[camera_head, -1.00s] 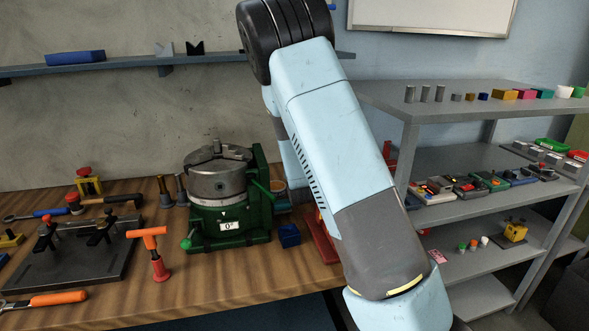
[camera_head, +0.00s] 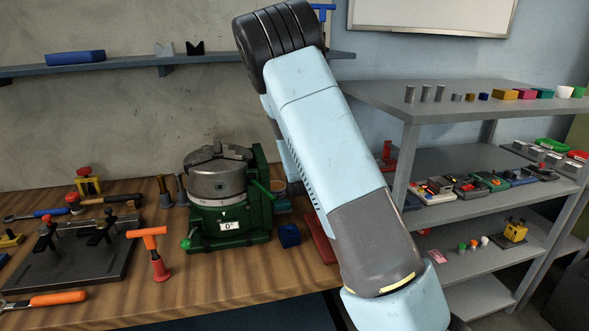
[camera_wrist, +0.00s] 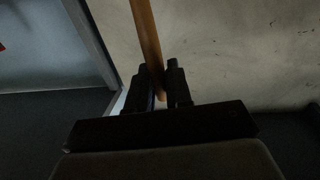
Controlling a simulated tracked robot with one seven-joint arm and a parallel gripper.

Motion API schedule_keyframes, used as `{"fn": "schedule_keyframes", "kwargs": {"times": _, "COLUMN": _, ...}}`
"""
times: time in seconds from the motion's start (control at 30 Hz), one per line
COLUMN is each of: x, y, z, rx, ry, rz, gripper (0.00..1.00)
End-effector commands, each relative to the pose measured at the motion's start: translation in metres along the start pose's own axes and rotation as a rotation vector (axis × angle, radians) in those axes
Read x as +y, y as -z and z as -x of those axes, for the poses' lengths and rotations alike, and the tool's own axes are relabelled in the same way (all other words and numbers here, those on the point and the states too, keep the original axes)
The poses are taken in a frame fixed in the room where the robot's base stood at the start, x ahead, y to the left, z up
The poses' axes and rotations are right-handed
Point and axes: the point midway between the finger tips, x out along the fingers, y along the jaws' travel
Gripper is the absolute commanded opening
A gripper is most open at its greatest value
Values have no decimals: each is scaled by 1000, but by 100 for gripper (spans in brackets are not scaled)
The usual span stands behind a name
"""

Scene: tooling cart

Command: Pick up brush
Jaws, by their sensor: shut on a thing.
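In the wrist view, my gripper (camera_wrist: 161,80) is shut on a long wooden handle (camera_wrist: 147,38), which looks like the handle of the brush. The handle passes between the two dark fingers and runs up past the top edge of the picture. The brush's head and bristles are out of view. In the head view my arm crosses the middle of the picture, and neither the gripper nor the brush shows there.
A green rotary table (camera_head: 229,222) stands on the wooden bench (camera_head: 200,292), with a blue cube (camera_head: 289,236) beside it. An orange T-handle tool (camera_head: 154,250) stands at the left. A grey shelf rack (camera_head: 455,105) holding small parts is at the right.

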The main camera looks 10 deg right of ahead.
Motion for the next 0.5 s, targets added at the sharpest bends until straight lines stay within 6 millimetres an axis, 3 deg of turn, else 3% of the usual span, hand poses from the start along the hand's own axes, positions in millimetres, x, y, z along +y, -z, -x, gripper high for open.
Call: {"fn": "schedule_keyframes", "kwargs": {"times": 0.5, "x": 1, "y": 8, "z": 0, "rx": 1, "ry": -1, "rz": -1, "gripper": 0}}
